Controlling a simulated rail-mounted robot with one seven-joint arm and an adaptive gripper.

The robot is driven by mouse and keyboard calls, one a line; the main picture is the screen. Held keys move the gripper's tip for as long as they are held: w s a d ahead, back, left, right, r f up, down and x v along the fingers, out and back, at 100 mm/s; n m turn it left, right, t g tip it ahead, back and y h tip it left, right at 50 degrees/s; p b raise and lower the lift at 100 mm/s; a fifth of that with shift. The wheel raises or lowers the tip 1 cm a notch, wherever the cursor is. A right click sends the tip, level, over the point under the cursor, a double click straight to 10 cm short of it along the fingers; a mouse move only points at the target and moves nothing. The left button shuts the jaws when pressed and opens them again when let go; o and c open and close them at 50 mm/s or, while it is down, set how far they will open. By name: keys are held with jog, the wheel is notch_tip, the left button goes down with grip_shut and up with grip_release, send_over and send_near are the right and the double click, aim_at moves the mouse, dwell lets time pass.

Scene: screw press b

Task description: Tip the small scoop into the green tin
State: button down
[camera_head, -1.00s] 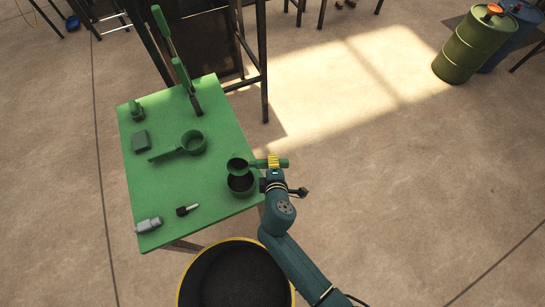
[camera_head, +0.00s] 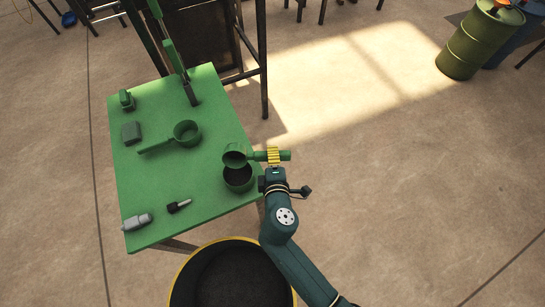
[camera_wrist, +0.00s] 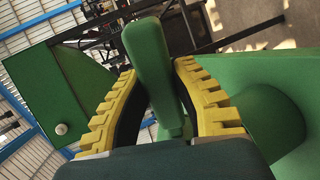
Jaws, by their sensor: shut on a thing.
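The small green scoop (camera_head: 234,159) is held over the green tin (camera_head: 238,184), at the right edge of the green table. Its dark bowl is above the tin's far rim and looks tilted; I cannot tell whether it touches the rim. The tin stands upright with a dark inside, partly covered by the scoop. My gripper (camera_head: 273,156), with yellow fingers, is shut on the scoop's handle, just right of the tin. In the wrist view the green handle (camera_wrist: 152,62) stands between the yellow fingers. What the scoop holds cannot be made out.
A larger green scoop (camera_head: 186,133), a grey-green block (camera_head: 131,133), a grey cylinder (camera_head: 137,222) and a small dark tool (camera_head: 179,206) lie on the table (camera_head: 165,185). A green lever (camera_head: 175,55) rises at the back. A yellow-rimmed drum (camera_head: 230,280) stands in front.

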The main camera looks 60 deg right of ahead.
jog(key=shift+s+a+f+t+h+b, duration=0.1)
jog(key=shift+a+t+h+b, duration=0.4)
jog(key=shift+b, duration=2.2)
jog(key=shift+s+d+f+t+h+b, duration=0.15)
jog(key=shift+h+b, duration=0.65)
jog(key=shift+b, duration=1.9)
jog(key=shift+r+b, duration=0.2)
jog(key=shift+b, duration=0.25)
